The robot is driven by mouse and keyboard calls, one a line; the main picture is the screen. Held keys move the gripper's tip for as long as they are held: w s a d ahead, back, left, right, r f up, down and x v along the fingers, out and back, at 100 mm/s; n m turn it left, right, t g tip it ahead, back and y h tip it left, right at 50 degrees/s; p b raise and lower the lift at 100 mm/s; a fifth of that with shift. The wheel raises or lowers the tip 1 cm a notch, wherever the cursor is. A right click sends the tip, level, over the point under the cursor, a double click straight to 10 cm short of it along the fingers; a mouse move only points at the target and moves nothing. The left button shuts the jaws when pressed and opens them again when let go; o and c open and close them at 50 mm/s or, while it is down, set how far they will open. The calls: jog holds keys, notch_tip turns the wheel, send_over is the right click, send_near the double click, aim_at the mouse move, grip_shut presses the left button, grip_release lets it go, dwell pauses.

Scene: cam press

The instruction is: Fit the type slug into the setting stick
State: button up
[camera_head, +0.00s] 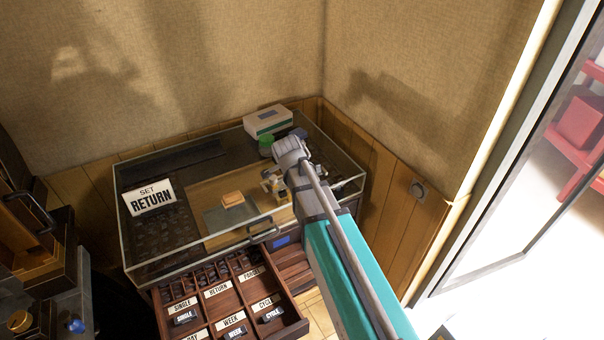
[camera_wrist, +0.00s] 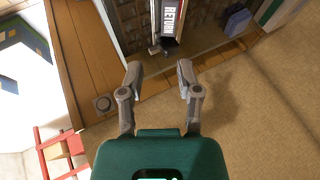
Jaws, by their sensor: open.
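In the wrist view, my gripper (camera_wrist: 160,72) is open, its two grey fingers apart with nothing between them. Beyond the fingertips is a dark piece with a white label reading RETURN (camera_wrist: 172,15), apart from them; I cannot tell whether it is the type slug. A small gold-and-grey fixture (camera_head: 272,185) shows beside the arm, partly covered. I cannot tell for certain which thing is the setting stick.
An open drawer (camera_head: 303,322) holds labelled compartments with several black slugs. Walls close in behind and right; a knob (camera_head: 418,190) sticks out.

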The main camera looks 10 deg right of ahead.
jog(key=shift+w+a+r+m, duration=0.2)
jog(key=shift+w+r+m, duration=0.15)
jog(key=shift+w, duration=0.25)
jog(key=shift+f, duration=0.2)
jog(key=shift+b+x, duration=3.45)
jog(key=shift+x, duration=0.75)
jog(key=shift+w, duration=0.15)
jog(key=shift+b+x, duration=2.15)
jog(key=shift+x, duration=0.2)
jog(key=shift+w+d+f, duration=0.1)
jog(key=shift+d, duration=0.05)
jog(key=shift+c, duration=0.2)
